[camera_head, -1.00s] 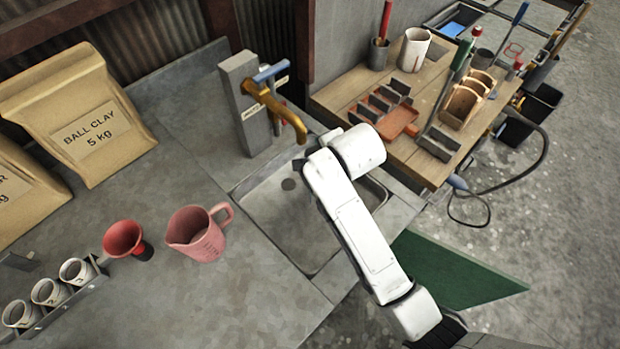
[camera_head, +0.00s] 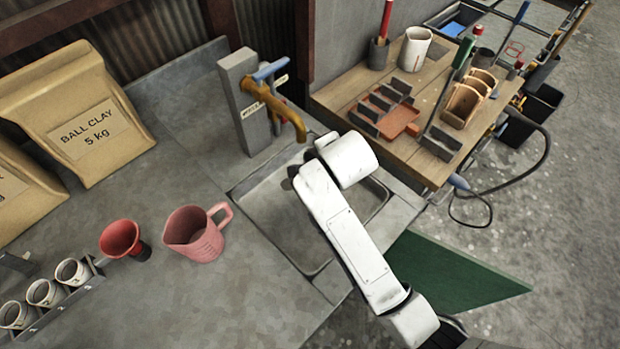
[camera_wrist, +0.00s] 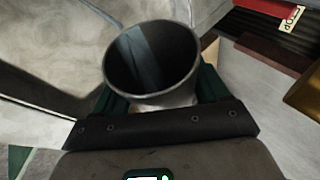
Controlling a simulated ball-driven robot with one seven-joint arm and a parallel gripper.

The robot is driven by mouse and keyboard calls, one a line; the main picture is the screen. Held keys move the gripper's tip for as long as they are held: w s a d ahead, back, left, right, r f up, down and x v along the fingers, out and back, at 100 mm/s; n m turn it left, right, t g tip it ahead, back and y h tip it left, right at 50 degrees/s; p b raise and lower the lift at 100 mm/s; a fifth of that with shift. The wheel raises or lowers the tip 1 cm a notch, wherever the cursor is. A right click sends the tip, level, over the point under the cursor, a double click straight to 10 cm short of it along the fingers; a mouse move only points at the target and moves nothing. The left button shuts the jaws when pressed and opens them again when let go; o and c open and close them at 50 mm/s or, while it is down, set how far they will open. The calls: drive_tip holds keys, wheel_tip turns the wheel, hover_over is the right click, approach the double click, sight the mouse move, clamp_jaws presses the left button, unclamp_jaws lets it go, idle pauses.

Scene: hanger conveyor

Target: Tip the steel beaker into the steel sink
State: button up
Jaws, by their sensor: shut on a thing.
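The steel beaker (camera_wrist: 150,62) shows in the wrist view, with its open round mouth facing the camera. My gripper (camera_wrist: 150,102) is shut on it, with a finger on either side of its body. In the head view my white arm hides the gripper and most or all of the beaker. The steel sink (camera_head: 292,238) is set into the grey counter, and my arm reaches over its right part. The beaker's exact height above the sink and its tilt cannot be told.
A brass tap (camera_head: 277,107) on a grey post stands behind the sink. A pink jug (camera_head: 196,234) and a red funnel (camera_head: 121,238) stand left of the sink. A wooden bench (camera_head: 345,93) with tools is at the back right. A green board (camera_head: 455,272) lies at the right.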

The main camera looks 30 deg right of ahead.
idle(0.8)
drive_tip(key=shift+d+r+p, duration=0.1)
drive_tip(key=shift+r+p, duration=0.4)
drive_tip(key=shift+p, duration=0.25)
drive_tip(key=shift+d+r+y+p, duration=0.1)
drive_tip(key=shift+y+p, duration=0.4)
drive_tip(key=shift+d+m+g+y, duration=0.1)
drive_tip(key=shift+m+g+y, duration=0.2)
drive_tip(key=shift+y, duration=0.1)
drive_tip(key=shift+w+d+y, duration=0.1)
drive_tip(key=shift+y, duration=0.3)
drive_tip(key=shift+m+g+y, duration=0.3)
drive_tip(key=shift+m+y, duration=0.1)
drive_tip(key=shift+y, duration=0.3)
drive_tip(key=shift+d+r+m+y, duration=0.15)
drive_tip(key=shift+m+y, duration=0.25)
drive_tip(key=shift+y, duration=0.8)
drive_tip(key=shift+a+m+g+y, duration=0.25)
drive_tip(key=shift+g+y, duration=0.25)
drive_tip(key=shift+y, duration=0.5)
